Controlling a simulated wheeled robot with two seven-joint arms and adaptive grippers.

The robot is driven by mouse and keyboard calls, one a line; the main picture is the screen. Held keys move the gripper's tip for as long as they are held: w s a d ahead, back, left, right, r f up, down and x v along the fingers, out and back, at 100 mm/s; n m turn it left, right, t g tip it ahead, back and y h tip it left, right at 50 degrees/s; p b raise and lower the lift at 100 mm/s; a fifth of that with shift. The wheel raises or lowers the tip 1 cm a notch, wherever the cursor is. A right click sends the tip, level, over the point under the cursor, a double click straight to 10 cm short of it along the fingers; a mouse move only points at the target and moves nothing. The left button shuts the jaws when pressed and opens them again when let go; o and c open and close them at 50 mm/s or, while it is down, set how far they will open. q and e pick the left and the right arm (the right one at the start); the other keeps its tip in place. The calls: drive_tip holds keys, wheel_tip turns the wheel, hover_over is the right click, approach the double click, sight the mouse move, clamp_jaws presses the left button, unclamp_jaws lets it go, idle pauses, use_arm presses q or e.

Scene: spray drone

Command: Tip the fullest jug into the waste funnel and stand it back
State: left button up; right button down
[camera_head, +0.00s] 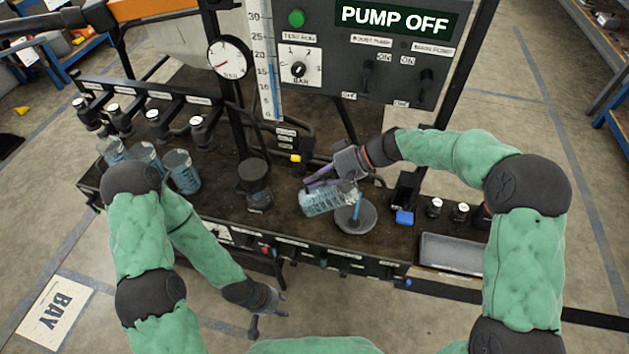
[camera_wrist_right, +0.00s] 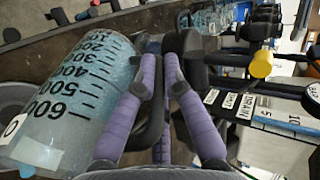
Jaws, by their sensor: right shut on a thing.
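My right gripper (camera_head: 322,181) is shut on the handle of a clear graduated jug (camera_head: 328,201). The jug is tipped nearly on its side, its mouth over the round grey waste funnel (camera_head: 368,217). A blue stream shows between the jug's mouth and the funnel. In the right wrist view the jug (camera_wrist_right: 85,85) shows marks from 100 to 600, and the purple fingers (camera_wrist_right: 160,75) close around its dark handle. My left gripper (camera_head: 270,297) hangs low in front of the bench, away from the jugs; its finger opening is unclear.
Several taps line the bench's back left, with three jugs (camera_head: 183,172) below them, partly behind my left arm. A dark cylinder (camera_head: 255,185) stands left of the held jug. A blue-fronted item (camera_head: 404,217) and a grey tray (camera_head: 450,252) lie right of the funnel. The panel reads PUMP OFF.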

drive_tip(key=shift+d+y+b, duration=0.5)
drive_tip(key=shift+y+b, duration=0.2)
drive_tip(key=shift+b, duration=0.65)
drive_tip(key=shift+d+f+y, duration=0.15)
drive_tip(key=shift+d+y, duration=0.25)
drive_tip(key=shift+y, duration=0.1)
drive_tip(key=shift+d+f+y, duration=0.25)
drive_tip(key=shift+d+y, duration=0.4)
drive_tip(key=shift+d+f+y, duration=0.25)
drive_tip(key=shift+d+y, duration=0.35)
drive_tip(key=shift+y, duration=0.1)
drive_tip(key=shift+d+f+y, duration=0.25)
drive_tip(key=shift+d+y, duration=0.4)
drive_tip(key=shift+d, duration=0.15)
idle(1.3)
